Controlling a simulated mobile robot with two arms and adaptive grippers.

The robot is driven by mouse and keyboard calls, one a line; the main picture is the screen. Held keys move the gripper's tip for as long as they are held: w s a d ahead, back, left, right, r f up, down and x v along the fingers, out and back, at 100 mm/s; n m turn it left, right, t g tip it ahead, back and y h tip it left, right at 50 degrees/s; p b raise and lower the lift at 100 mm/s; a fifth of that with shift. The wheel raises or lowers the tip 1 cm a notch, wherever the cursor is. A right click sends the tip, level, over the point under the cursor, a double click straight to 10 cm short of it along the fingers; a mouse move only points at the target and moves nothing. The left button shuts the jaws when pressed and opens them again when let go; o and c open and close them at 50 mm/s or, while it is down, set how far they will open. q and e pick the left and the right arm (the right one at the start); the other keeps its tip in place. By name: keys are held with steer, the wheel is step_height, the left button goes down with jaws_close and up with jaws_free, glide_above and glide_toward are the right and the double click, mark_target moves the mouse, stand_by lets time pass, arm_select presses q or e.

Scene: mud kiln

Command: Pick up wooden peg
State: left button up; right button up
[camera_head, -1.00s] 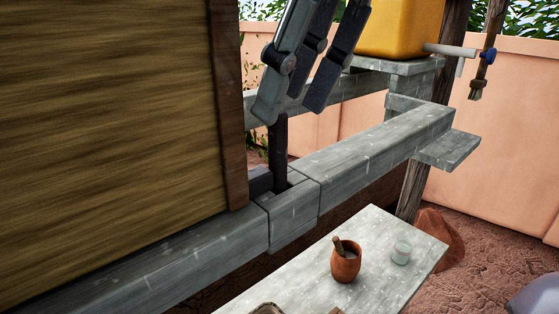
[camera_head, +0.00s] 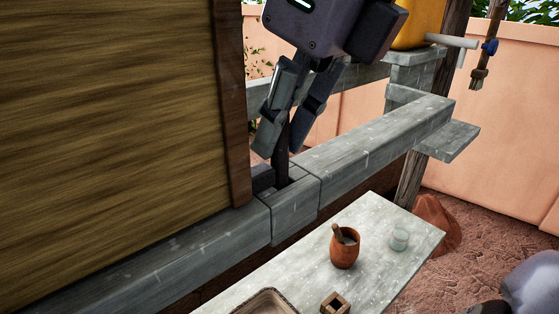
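The wooden peg (camera_head: 282,160) is a dark, upright stick standing in a gap in the grey beam, beside the plank panel. My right gripper (camera_head: 282,148) comes down from above with its fingers apart. One finger is to the left of the peg and the other to the right, with the peg's upper part between them. The peg's top is partly hidden by the fingers. I cannot tell whether a finger touches it. My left gripper is not in view.
The plank panel (camera_head: 120,110) rises close on the left. The grey beam (camera_head: 370,140) runs to the back right. A low table (camera_head: 385,275) holds a clay cup (camera_head: 345,250), a small glass (camera_head: 400,240), a tray (camera_head: 243,308) and a small wooden box (camera_head: 336,304). A yellow container (camera_head: 418,25) stands behind.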

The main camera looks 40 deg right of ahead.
jaws_close()
steer(key=shift+r, duration=0.1)
